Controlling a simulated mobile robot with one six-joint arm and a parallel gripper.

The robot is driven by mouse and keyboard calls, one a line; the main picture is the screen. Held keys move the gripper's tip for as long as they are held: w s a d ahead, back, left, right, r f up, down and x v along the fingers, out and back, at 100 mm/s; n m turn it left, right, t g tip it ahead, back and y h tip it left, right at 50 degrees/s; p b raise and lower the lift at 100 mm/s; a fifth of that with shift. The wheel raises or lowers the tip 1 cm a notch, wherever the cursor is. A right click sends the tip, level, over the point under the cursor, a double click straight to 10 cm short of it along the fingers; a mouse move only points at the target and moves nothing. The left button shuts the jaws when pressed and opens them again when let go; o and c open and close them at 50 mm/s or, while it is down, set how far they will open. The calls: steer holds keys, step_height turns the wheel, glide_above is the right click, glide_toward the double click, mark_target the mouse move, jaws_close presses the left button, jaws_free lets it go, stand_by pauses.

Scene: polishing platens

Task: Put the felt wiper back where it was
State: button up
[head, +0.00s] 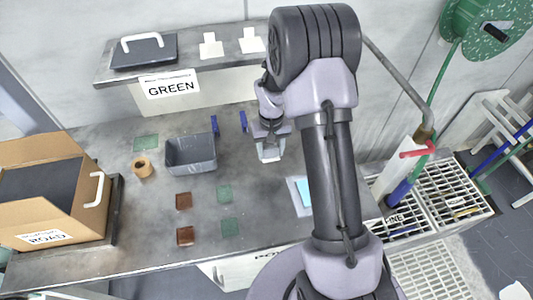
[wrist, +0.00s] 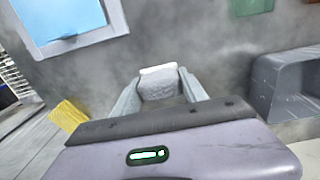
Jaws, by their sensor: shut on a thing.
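My gripper (head: 269,150) is over the middle of the grey worktop, right of the grey bin. It is shut on a small grey, fuzzy block with a white edge, which looks like the felt wiper (head: 269,155). In the wrist view the wiper (wrist: 164,88) sits between the two fingertips of my gripper (wrist: 162,92). Its lower part is hidden by the gripper body. I cannot tell whether it touches the worktop. Two white T-shaped pieces (head: 211,46) (head: 251,40) lie on the raised shelf.
The grey bin (head: 190,153) stands left of my gripper, with a tan roll (head: 142,167) beside it. Red and green squares (head: 184,201) (head: 225,194) lie nearer. A blue pad (head: 304,192) lies right, partly behind my arm. A cardboard box (head: 55,190) stands far left. The shelf sign reads GREEN.

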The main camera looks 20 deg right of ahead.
mark_target(268, 153)
steer(key=shift+w+f, duration=0.1)
steer(key=shift+w, duration=0.9)
step_height(268, 153, down, 4)
steer(key=shift+r+b, duration=0.25)
steer(key=shift+b, duration=0.35)
steer(key=shift+f, duration=0.2)
steer(key=o, duration=1.3)
steer(key=shift+r, duration=0.1)
